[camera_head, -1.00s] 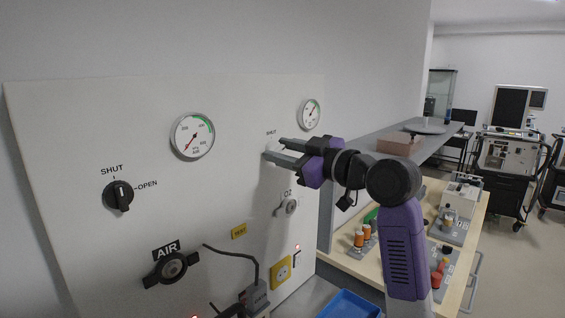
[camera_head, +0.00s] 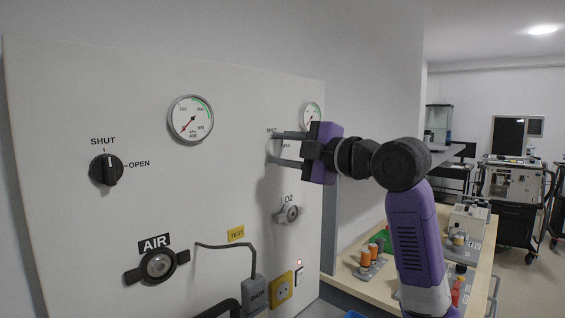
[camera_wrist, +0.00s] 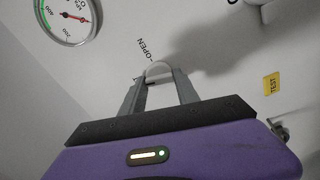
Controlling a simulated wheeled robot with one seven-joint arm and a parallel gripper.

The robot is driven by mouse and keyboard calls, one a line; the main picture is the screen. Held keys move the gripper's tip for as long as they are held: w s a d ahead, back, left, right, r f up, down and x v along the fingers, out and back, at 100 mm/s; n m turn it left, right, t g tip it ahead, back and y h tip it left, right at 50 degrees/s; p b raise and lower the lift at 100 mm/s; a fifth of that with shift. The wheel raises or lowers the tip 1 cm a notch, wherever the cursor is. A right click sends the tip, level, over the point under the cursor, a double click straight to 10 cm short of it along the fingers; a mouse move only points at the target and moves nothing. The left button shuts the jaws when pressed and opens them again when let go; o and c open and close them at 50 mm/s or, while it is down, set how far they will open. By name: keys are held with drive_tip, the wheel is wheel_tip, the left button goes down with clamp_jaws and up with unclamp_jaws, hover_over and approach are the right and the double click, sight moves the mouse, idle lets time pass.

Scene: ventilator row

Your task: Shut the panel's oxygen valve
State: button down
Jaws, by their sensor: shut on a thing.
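The oxygen valve knob (camera_wrist: 158,69) is pale and rounded; it shows in the wrist view between the two grey fingertips, with an OPEN label (camera_wrist: 146,50) beside it. My gripper (camera_wrist: 158,80) is shut on this knob. In the head view my gripper (camera_head: 271,148) reaches the panel (camera_head: 225,180) from the right, one finger above the other, just below a partly covered SHUT label (camera_head: 272,131). The knob is hard to make out there, and its exact pointing direction is unclear. The O2 outlet (camera_head: 291,214) sits below it.
A black SHUT/OPEN knob (camera_head: 106,169) points up towards SHUT at the panel's left, above the AIR outlet (camera_head: 158,266). Gauges (camera_head: 191,119) are set above. A dark cable and DATA plug (camera_head: 255,292) stick out low. A wooden table (camera_head: 375,278) with bottles stands right.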

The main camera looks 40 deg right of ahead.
drive_tip(key=shift+f+n+b, duration=0.15)
drive_tip(key=shift+n+b, duration=0.7)
drive_tip(key=shift+n, duration=0.55)
drive_tip(key=c, duration=0.9)
unclamp_jaws()
drive_tip(key=shift+s, duration=0.15)
drive_tip(key=s+b, duration=0.1)
drive_tip(key=s, duration=0.6)
drive_tip(key=shift+s+d, duration=0.1)
drive_tip(key=shift+s, duration=0.2)
